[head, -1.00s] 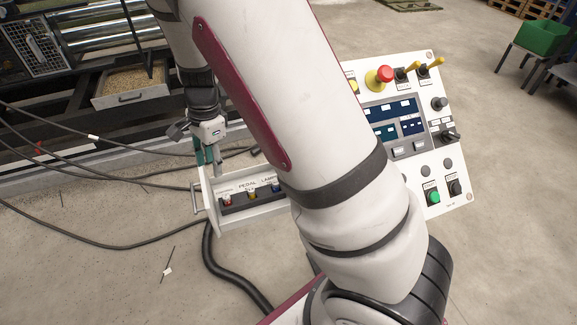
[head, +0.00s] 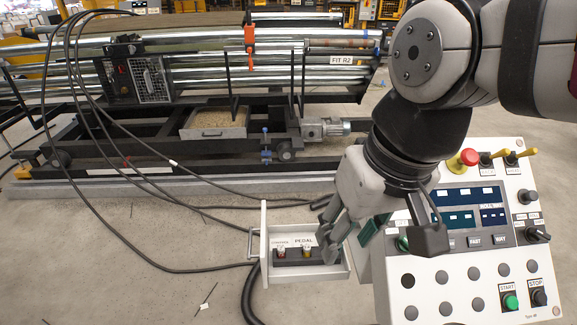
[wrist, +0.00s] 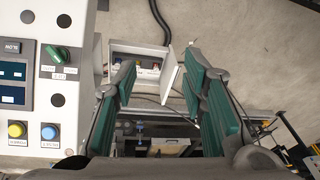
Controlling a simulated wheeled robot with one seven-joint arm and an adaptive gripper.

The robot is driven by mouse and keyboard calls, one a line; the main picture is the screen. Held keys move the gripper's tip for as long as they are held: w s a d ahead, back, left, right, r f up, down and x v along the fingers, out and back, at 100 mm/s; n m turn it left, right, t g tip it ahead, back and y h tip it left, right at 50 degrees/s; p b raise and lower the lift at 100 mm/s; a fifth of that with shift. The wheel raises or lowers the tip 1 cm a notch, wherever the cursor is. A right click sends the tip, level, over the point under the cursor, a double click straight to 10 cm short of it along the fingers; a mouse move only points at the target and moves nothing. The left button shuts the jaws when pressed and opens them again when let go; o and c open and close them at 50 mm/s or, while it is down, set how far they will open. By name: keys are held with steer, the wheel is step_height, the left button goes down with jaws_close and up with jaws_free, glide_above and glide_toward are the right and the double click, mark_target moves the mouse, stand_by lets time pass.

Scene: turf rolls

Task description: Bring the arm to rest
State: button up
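My gripper (head: 328,230) hangs at the right end of the open drawer, in front of the control panel, in the head view. In the wrist view the two green-padded fingers (wrist: 160,72) are spread wide apart. I see nothing held between them. My arm comes in from the upper right of the head view and bends down at the wrist, hiding part of the panel.
The control panel (head: 455,262) has buttons, screens and a red stop knob (head: 463,159). The white drawer (head: 300,274) stands open beside it, with plugs inside. Black cables (head: 150,225) cross the floor. A roller machine (head: 200,125) with a grit tray (head: 213,133) stands behind.

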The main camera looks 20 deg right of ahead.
steer(key=shift+s+d+n+h, duration=0.2)
steer(key=shift+s+d+n, duration=0.1)
steer(key=shift+s, duration=0.35)
steer(key=shift+s+d+n+h, duration=0.2)
steer(key=shift+s+n, duration=0.1)
steer(key=shift+s, duration=0.3)
